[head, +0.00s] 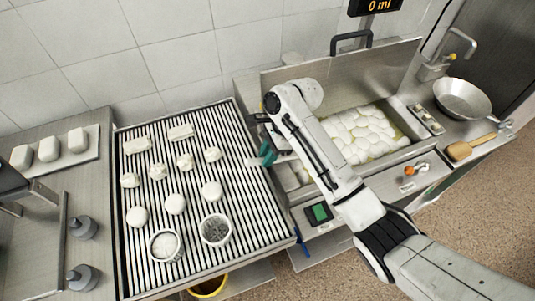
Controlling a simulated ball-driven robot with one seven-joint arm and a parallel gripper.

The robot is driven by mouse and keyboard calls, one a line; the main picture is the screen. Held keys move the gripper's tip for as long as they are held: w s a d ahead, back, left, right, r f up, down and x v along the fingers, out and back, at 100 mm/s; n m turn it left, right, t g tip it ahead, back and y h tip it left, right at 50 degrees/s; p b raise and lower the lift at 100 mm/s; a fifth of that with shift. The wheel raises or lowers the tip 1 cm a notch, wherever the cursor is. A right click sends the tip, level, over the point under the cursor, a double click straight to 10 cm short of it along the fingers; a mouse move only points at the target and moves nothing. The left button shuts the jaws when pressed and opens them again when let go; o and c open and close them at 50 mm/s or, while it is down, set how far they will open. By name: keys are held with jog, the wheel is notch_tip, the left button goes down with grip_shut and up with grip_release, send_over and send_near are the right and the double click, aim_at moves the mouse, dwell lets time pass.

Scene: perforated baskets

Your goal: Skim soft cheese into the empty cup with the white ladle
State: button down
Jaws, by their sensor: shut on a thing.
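The empty cup (215,230), a perforated basket with a dark inside, stands upright on the slatted drain rack. The soft cheese (362,134) lies as white lumps in yellowish liquid in the steel vat at the back right. My gripper (266,154) is over the gap between the rack and the vat, left of the cheese and up and right of the empty cup. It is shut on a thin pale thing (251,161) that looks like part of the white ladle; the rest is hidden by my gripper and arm. My arm also covers the near left part of the vat.
A filled cup (165,245) stands left of the empty one on the rack (195,206), among several white cheeses. The raised vat lid (345,72) is behind the cheese. A metal pan (462,98) and wooden paddle (470,146) lie right. A display (374,6) reads 0 ml.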

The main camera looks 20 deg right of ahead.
notch_tip(320, 180, up, 15)
jog(key=h, duration=0.2)
dwell(1.4)
jog(key=shift+a, duration=0.1)
